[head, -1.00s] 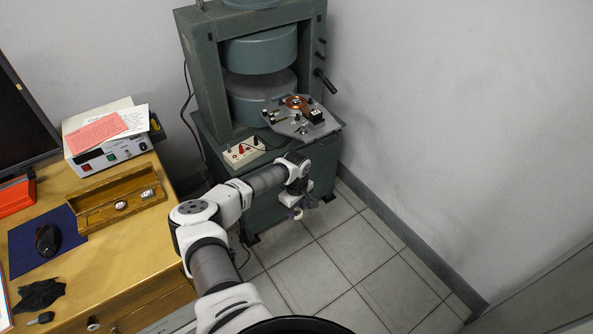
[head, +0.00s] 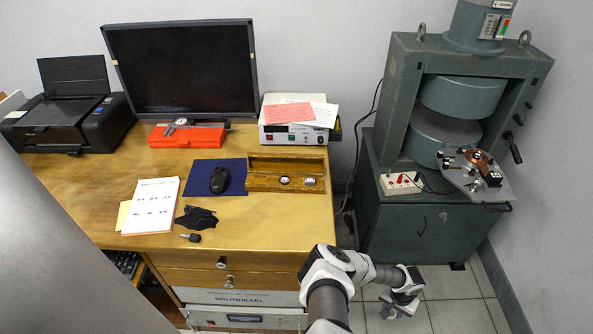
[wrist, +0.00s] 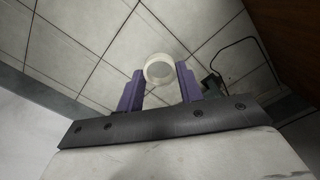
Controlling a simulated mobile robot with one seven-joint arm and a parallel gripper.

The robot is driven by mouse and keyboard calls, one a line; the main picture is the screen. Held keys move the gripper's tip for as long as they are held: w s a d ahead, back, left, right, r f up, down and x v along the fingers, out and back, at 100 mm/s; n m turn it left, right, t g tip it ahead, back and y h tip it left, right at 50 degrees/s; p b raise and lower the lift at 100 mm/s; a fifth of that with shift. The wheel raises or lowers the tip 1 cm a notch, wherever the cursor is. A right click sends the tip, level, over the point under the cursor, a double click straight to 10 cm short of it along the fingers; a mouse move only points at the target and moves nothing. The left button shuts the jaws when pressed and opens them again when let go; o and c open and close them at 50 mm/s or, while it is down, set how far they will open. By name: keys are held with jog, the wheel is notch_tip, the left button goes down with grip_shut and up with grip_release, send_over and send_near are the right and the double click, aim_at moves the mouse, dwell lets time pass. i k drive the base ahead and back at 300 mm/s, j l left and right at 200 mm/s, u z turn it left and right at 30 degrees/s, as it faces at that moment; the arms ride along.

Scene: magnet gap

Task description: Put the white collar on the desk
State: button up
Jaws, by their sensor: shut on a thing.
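The white collar (wrist: 159,69) is a short pale ring, held between the two purple fingers of my gripper (wrist: 160,85) in the wrist view. My gripper is shut on it, above the tiled floor. In the head view my gripper (head: 398,306) hangs low at the right of the desk, in front of the green magnet cabinet; the collar is too small to make out there. The wooden desk (head: 110,215) fills the left and middle of the head view, with my gripper apart from it.
On the desk are a wooden box (head: 258,186), a mouse (head: 220,180) on a blue mat, a black cloth (head: 197,217), a key (head: 190,238), a paper (head: 152,205) and an instrument (head: 292,133). The front right of the desk top is bare. The magnet (head: 465,95) stands right.

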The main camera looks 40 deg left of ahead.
aim_at(302, 229)
jog(key=k+j, duration=0.4)
jog(key=j, duration=0.15)
jog(key=k+j, duration=0.4)
jog(key=j, duration=0.15)
jog(key=k+j, duration=0.4)
jog(key=j, duration=0.15)
jog(key=i, duration=0.5)
jog(key=z, duration=0.05)
